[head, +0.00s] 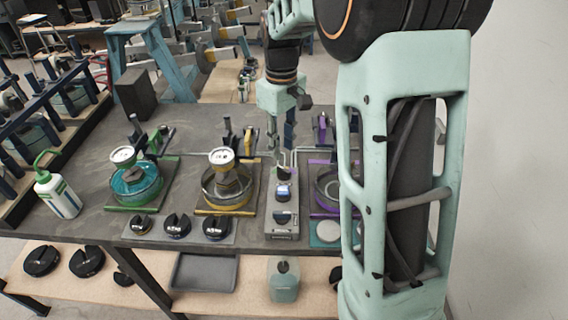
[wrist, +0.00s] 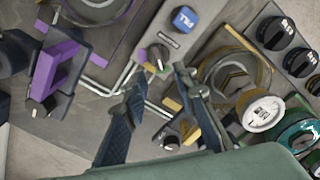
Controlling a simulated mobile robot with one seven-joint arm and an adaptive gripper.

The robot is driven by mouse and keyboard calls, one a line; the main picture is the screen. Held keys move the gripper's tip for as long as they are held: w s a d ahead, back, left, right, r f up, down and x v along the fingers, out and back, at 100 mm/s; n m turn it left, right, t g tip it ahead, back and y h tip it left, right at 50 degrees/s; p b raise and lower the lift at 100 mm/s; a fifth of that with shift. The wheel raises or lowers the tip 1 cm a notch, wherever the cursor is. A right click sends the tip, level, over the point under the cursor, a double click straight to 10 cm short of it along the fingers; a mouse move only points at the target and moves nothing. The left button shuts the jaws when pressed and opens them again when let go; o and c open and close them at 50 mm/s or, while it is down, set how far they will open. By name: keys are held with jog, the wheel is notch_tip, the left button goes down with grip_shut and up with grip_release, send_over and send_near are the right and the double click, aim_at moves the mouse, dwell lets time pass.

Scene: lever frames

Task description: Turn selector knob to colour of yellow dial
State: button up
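The selector knob (wrist: 158,57) is a small dark knob with a pale pointer line, at one end of a grey panel (wrist: 163,35). A purple mark sits beside it; its other colour marks are hard to read. My gripper (wrist: 159,74) is open, its two dark fingers apart on either side of the knob in the picture; contact cannot be told. In the head view my gripper (head: 283,145) hangs over the far end of the panel (head: 282,222). The yellow-framed station has a white dial (head: 221,157), also in the wrist view (wrist: 262,113).
A blue button (wrist: 185,19) is on the same panel. A green-framed station (head: 135,182) stands at the left, and a purple-framed one (head: 318,162) is partly hidden by my arm. A bottle (head: 62,195) stands at the left edge.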

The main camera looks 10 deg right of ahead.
aim_at(282, 168)
notch_tip(282, 168, down, 7)
jog(key=shift+r, duration=0.1)
dwell(0.3)
grip_shut()
